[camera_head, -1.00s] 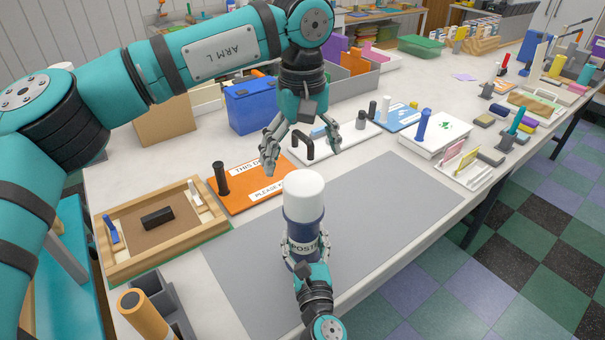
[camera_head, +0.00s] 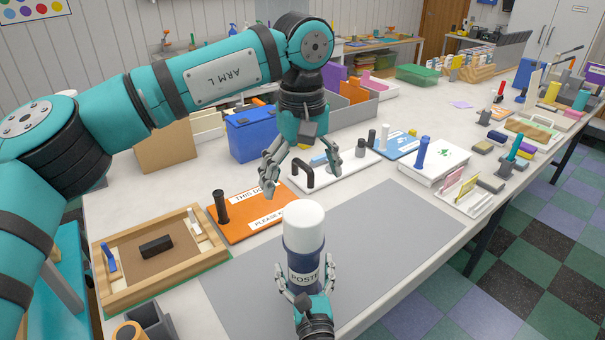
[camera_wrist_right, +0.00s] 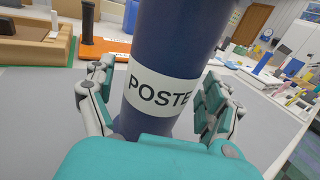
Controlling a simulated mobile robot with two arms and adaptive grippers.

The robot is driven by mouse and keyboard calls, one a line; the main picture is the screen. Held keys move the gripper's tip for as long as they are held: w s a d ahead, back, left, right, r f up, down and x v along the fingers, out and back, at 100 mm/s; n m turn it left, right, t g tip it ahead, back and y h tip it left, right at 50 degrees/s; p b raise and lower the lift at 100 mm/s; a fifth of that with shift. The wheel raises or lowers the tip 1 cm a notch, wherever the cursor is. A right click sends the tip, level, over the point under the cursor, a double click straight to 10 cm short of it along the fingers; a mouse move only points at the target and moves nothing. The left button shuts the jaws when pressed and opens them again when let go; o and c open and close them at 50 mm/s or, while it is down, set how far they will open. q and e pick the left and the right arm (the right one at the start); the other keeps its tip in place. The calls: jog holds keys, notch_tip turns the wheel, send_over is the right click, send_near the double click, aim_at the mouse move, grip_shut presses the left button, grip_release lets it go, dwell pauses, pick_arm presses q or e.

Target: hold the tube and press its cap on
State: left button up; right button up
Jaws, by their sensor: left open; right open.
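A dark blue tube (camera_head: 304,258) with a white "POSTE…" label stands upright over the grey mat. A white cap (camera_head: 304,222) sits on its top, with no gap visible. In the right wrist view the tube (camera_wrist_right: 170,35) fills the middle and its cap is out of frame. My right gripper (camera_head: 304,278) is open low on the tube, one finger on each side, with room visible beside the tube. The tube's foot is hidden behind this gripper. My left gripper (camera_head: 302,180) is open and empty, pointing down behind and above the cap.
The grey mat (camera_head: 380,235) is otherwise clear. An orange board (camera_head: 242,212) with a dark post and a wooden tray (camera_head: 190,255) lie to the left. A white board (camera_head: 330,172) with a black handle is behind.

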jog(key=s, duration=0.4)
jog(key=s+d, duration=0.1)
jog(key=s, duration=0.3)
jog(key=s+d, duration=0.1)
jog(key=s, duration=0.2)
jog(key=shift+s, duration=0.4)
